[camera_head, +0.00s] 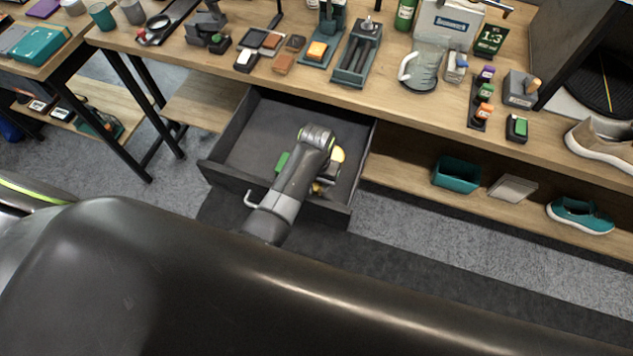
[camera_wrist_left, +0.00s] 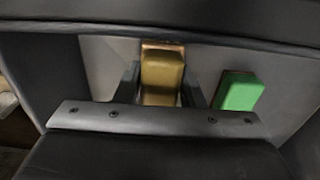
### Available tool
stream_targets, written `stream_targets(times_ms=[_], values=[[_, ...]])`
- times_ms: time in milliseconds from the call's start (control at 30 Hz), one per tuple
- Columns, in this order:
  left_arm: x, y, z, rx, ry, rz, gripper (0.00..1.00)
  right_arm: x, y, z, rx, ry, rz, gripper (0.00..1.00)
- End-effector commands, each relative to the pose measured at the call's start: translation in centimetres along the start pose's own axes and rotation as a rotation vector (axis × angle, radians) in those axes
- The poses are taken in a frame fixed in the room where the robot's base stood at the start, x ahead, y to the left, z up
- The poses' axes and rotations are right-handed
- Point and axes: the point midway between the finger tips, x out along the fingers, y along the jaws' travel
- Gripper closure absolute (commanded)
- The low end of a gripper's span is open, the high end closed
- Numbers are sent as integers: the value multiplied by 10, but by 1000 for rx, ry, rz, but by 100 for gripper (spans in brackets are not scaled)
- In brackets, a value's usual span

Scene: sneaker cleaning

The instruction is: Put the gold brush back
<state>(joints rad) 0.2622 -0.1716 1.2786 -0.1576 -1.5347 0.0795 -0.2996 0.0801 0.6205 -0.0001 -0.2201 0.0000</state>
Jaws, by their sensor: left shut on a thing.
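The gold brush (camera_wrist_left: 162,75) shows in the left wrist view as a gold block with a copper-coloured edge. My left gripper (camera_wrist_left: 160,92) is shut on it, with one dark finger on each side. In the head view, my left gripper (camera_head: 322,180) is down inside the open drawer (camera_head: 252,125), near its front. My own wrist hides most of the brush there. I cannot tell whether the brush touches the drawer floor. My right gripper is not in view.
A green block (camera_head: 282,162) lies in the drawer beside my gripper; it also shows in the left wrist view (camera_wrist_left: 238,92). The drawer's back left is bare. The workbench (camera_head: 420,108) above holds several cleaning items.

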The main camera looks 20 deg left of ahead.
Motion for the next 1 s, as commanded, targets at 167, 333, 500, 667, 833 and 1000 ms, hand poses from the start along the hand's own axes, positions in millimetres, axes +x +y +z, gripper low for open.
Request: stream_targets(times_ms=[167, 333, 500, 667, 833, 1000], values=[[8, 0, 0, 0, 1, 0, 83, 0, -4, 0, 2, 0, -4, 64], [8, 0, 0, 0, 2, 0, 83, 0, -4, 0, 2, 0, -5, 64], [11, 0, 0, 0, 1, 0, 60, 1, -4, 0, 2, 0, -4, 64], [10, 0, 0, 0, 1, 0, 43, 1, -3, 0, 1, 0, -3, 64], [10, 0, 0, 0, 1, 0, 43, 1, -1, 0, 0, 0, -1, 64], [5, 0, 0, 0, 2, 0, 43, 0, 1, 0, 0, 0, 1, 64]])
